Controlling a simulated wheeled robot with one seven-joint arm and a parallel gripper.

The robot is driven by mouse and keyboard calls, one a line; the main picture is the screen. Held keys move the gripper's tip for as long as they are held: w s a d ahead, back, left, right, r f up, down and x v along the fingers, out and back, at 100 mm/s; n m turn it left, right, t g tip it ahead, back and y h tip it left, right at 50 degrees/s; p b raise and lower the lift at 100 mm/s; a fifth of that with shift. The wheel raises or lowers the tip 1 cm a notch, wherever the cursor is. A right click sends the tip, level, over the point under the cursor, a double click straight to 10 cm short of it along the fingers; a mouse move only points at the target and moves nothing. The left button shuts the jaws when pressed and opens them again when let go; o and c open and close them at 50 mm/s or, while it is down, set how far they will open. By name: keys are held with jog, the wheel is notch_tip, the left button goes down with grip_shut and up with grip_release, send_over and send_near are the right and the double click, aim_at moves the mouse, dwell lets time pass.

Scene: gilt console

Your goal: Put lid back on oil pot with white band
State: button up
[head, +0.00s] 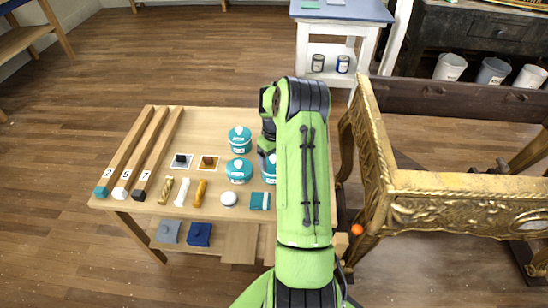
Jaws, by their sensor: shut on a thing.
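Three teal pots stand on the wooden table. The back pot (239,142) and the front-left pot (238,172) both look covered by teal tops with a pale mark. I cannot tell whether the lid touches the pot.
A gilt console (440,190) stands close to the right. An orange ball (357,230) is near its leg.

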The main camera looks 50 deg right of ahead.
jog(key=o, duration=0.8)
jog(key=shift+r+p, duration=2.6)
jog(key=shift+r, duration=1)
jog(key=shift+f, duration=0.1)
grip_shut()
jog(key=shift+f, duration=0.15)
jog(key=shift+f+b, duration=1.55)
jog(key=shift+f, duration=0.45)
